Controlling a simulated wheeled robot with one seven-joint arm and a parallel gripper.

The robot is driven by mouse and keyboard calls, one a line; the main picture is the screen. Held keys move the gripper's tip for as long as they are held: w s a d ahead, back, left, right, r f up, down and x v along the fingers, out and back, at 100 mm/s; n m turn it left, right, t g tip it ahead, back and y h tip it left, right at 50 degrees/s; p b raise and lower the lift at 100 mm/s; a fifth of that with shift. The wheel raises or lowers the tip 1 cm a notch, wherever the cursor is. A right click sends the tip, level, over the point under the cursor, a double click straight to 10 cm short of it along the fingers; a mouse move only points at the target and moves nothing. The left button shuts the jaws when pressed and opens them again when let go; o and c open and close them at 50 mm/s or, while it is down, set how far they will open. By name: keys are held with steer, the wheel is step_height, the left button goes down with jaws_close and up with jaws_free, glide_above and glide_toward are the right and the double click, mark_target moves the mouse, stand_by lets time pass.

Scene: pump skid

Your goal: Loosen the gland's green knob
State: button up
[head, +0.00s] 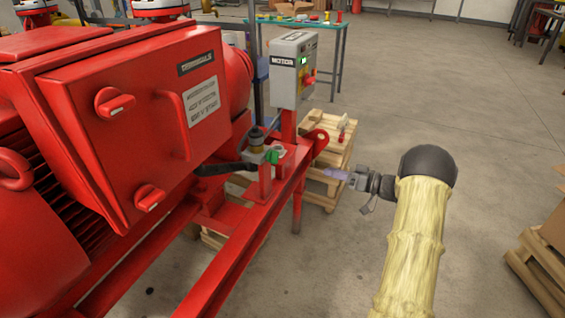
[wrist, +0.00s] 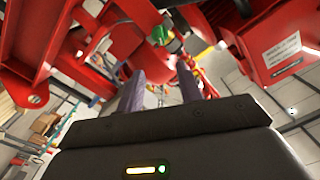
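The green knob (head: 271,156) sits on the small gland fitting (head: 257,150) beside the red skid rail, in the middle of the head view. In the wrist view the green knob (wrist: 159,35) shows near the top centre, beyond the fingertips. My gripper (head: 328,172) is to the right of the knob, past the rail, and apart from it. In the wrist view my gripper's (wrist: 160,74) two fingers stand apart with nothing held between them.
The red terminal box (head: 150,110) and motor fill the left. A grey motor control box (head: 292,70) stands on a post behind the knob. The red rail (head: 245,230) runs below the knob. A wooden pallet stack (head: 335,155) is behind my gripper. Open floor lies right.

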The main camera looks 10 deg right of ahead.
mark_target(278, 158)
steer(key=b+x, duration=0.3)
steer(key=x, duration=1.4)
steer(key=shift+w+a+f, duration=0.1)
steer(key=shift+w+a, duration=0.05)
steer(key=shift+a, duration=0.05)
steer(key=shift+c, duration=0.3)
jaws_close()
